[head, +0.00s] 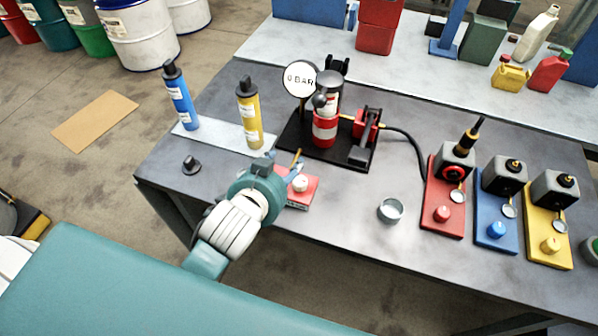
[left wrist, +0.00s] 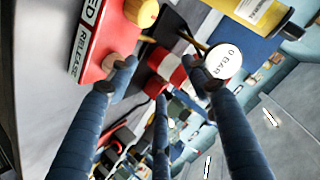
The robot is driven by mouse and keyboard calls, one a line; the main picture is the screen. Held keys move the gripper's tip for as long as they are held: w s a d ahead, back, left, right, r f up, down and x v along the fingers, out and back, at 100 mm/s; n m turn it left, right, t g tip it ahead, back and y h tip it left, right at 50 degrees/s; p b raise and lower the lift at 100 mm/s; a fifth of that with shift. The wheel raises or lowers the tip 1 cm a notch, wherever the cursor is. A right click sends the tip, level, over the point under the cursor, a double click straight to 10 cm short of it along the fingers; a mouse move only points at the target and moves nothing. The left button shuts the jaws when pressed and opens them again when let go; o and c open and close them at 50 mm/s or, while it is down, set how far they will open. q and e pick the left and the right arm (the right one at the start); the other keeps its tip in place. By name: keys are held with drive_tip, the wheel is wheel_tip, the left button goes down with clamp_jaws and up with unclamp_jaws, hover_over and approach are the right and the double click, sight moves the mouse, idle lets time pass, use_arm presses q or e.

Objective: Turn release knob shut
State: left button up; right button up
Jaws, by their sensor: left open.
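The release block is a red box (head: 310,192) with a pale knob (head: 299,184) on top, near the table's front edge in the head view. In the left wrist view the red block (left wrist: 103,38) with its "RELEASE" label is at upper left. A pale knob (left wrist: 112,62) is partly hidden behind one finger, and a yellow round part (left wrist: 141,12) shows at the top. My left gripper (head: 288,172) is open beside and over the block. Its blue fingers (left wrist: 165,80) are spread; one is close to the pale knob, but contact cannot be told. My right gripper is not in view.
Behind stands a black pump stand (head: 345,158) with a red-banded cylinder (head: 325,132) and a "0 BAR" gauge (head: 301,79). Blue (head: 180,97) and yellow (head: 249,115) cartridges stand left of it. A metal cup (head: 390,210) and coloured valve stations (head: 442,197) are to the right.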

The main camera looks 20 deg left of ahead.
use_arm(q)
drive_tip(key=w+d+r+m+t, duration=0.1)
drive_tip(key=w+r, duration=0.1)
drive_tip(key=r, duration=0.1)
drive_tip(key=w+d+r+m+t+h, duration=0.1)
drive_tip(key=w+r+t, duration=0.1)
drive_tip(key=r, duration=0.2)
drive_tip(key=w+d+r+m+t, duration=0.1)
drive_tip(key=w+d+r, duration=0.1)
drive_tip(key=r, duration=0.2)
drive_tip(key=shift+w+d+m, duration=0.1)
drive_tip(key=shift+w+m, duration=0.05)
drive_tip(key=shift+m, duration=0.15)
drive_tip(key=d+r+m+t+h, duration=0.3)
drive_tip(key=d+r+m+h, duration=1.1)
drive_tip(key=d+r+m, duration=0.3)
drive_tip(key=s+d+r+m+g+h, duration=0.1)
drive_tip(key=s+d+m+g+h, duration=0.75)
drive_tip(key=m+g, duration=0.6)
drive_tip(key=m+g+y, duration=0.4)
drive_tip(key=m+y, duration=1.2)
drive_tip(key=y, duration=0.7)
approach(300, 180)
drive_tip(key=shift+n, duration=0.25)
wheel_tip(300, 180, down, 8)
drive_tip(key=p, duration=0.4)
drive_tip(key=shift+w+d+f, duration=0.1)
drive_tip(key=shift+d+f, duration=0.05)
drive_tip(key=shift+f, duration=0.4)
